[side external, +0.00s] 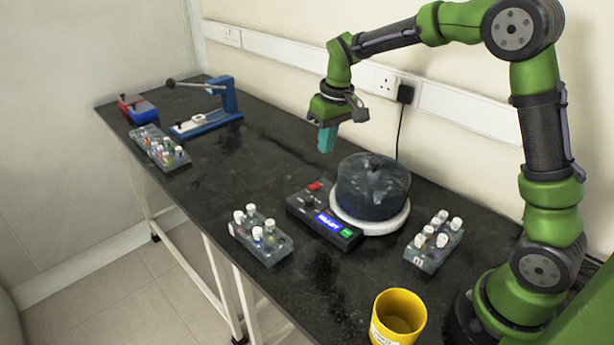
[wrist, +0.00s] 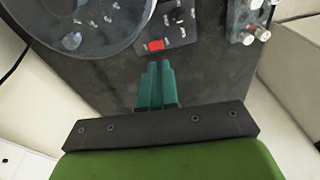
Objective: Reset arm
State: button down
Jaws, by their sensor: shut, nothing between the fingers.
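My gripper (side external: 326,138) hangs above the bench, behind and to the left of the round dark machine with a clear lid (side external: 373,187) in the side view. Its teal fingers point down, are shut together and hold nothing. In the wrist view the gripper (wrist: 158,66) shows the two fingers side by side. The round machine (wrist: 75,25) is at the upper left there, and its control panel with a red switch (wrist: 157,45) lies just beyond the fingertips. The gripper touches nothing.
Racks with white-capped vials stand at front left (side external: 262,240) and right (side external: 433,243) of the machine. A yellow bin (side external: 397,318) is near my base. A blue press (side external: 212,108), another vial rack (side external: 160,148) and a red and blue box (side external: 137,108) are at the far end. A black cable (side external: 402,125) hangs on the wall.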

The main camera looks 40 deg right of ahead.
jog(key=s+a+r+m+t+y, duration=0.1)
jog(key=s+a+r+m+t, duration=0.2)
jog(key=s+r, duration=0.7)
jog(key=s+a+f+t, duration=0.2)
jog(key=s+a, duration=0.1)
jog(key=s, duration=0.9)
jog(key=shift+s+t+y, duration=0.15)
jog(key=shift+t+y, duration=0.15)
